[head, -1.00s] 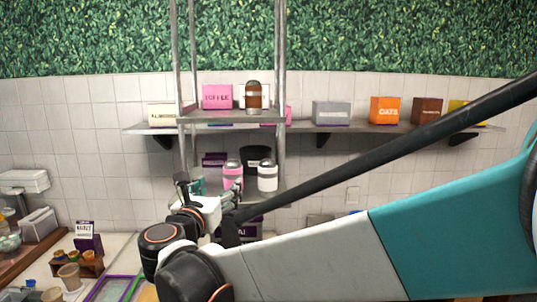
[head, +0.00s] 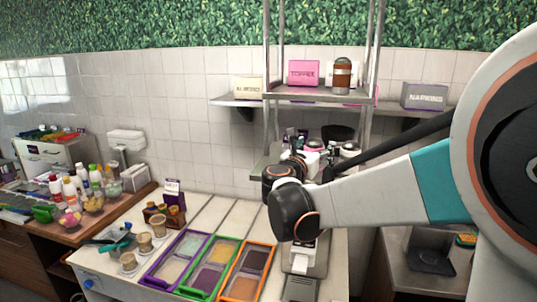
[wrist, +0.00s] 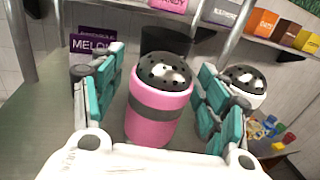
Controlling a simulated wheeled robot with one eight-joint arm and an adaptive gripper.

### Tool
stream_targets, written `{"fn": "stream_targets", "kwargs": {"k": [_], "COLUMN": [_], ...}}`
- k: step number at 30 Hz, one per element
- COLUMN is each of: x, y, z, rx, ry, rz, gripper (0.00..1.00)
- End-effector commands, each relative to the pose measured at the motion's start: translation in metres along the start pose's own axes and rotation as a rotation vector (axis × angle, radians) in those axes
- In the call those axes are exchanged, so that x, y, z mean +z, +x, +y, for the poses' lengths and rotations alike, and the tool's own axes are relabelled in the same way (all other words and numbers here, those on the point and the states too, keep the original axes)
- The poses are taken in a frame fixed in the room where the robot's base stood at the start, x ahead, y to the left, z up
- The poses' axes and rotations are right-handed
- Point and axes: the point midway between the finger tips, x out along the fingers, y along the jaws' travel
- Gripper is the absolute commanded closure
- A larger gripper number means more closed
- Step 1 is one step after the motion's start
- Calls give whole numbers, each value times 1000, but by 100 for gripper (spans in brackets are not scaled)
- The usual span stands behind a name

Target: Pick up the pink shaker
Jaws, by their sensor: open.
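The pink shaker (wrist: 157,118) has a grey band and a dark domed lid with holes. In the wrist view it stands between the two teal-padded fingers of my gripper (wrist: 160,90), which is open around it. A gap shows between the shaker and at least the right finger. In the head view the pink shaker (head: 314,144) is on the lower metal shelf, partly hidden by my gripper (head: 306,160). A white shaker (wrist: 248,88) with a similar lid stands just right of the right finger, and it also shows in the head view (head: 349,150).
A dark container (wrist: 165,40) and a purple label card (wrist: 92,40) are behind the pink shaker. Metal posts (head: 372,60) frame the shelf. A brown shaker (head: 342,75) stands on the shelf above. Colored trays (head: 218,258) lie on the counter below.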

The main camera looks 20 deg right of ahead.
Motion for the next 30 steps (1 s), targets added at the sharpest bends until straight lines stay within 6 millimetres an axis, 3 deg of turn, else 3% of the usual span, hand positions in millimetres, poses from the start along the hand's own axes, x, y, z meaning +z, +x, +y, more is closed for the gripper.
{"fn": "stream_targets", "kwargs": {"k": [5, 12, 23, 30], "x": [0, 0, 1, 18], "y": [0, 1, 1, 1], "z": [0, 0, 0, 0], "rx": [0, -1, -1, -1], "ry": [0, 0, 0, 0], "rz": [0, 0, 0, 0], "gripper": [32, 83, 83, 83]}}
